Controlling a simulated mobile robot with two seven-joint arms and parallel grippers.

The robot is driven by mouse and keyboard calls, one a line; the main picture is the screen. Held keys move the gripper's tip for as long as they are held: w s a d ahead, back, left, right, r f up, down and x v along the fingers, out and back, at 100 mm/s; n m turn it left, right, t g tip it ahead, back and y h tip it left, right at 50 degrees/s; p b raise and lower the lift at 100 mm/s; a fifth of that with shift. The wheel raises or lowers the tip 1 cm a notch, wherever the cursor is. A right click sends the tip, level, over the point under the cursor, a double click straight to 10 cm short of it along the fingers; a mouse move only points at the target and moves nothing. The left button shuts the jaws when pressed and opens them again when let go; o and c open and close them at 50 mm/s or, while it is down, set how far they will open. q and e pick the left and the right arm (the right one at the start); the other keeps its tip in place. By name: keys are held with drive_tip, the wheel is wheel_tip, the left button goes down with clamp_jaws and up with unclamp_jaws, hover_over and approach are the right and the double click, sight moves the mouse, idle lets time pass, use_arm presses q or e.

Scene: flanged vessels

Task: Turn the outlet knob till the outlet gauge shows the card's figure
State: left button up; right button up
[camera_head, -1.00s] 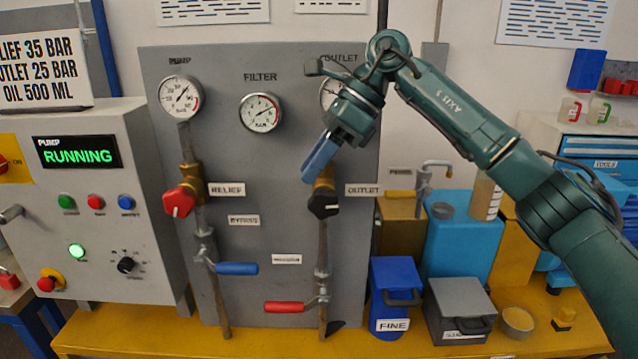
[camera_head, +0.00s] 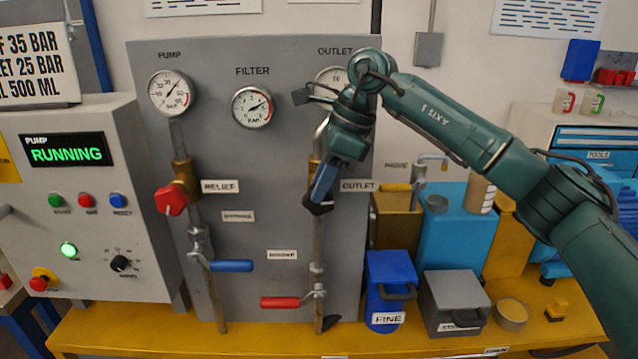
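The black outlet knob (camera_head: 318,208) is on the right pipe of the grey panel, beside the OUTLET label (camera_head: 357,185). My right gripper (camera_head: 319,196) points down at the knob and covers much of it. Its blue fingers overlap the knob's upper part; I cannot tell whether they grip it. The outlet gauge (camera_head: 327,76) is above, partly hidden behind my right arm, and its needle cannot be read. The card (camera_head: 36,65) at the upper left is cut off by the picture edge; its visible middle line ends "ET 25 BAR". My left gripper is not in view.
The red relief knob (camera_head: 171,199), blue lever (camera_head: 232,266) and red lever (camera_head: 280,303) are on the same panel. The pump gauge (camera_head: 172,93) and filter gauge (camera_head: 252,107) show clearly. The control box display (camera_head: 67,150) reads RUNNING. Blue and grey bins stand right of the panel.

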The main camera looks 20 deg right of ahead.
drive_tip(key=shift+a+f, duration=0.25)
drive_tip(key=shift+f, duration=0.35)
drive_tip(key=shift+c, duration=0.5)
clamp_jaws()
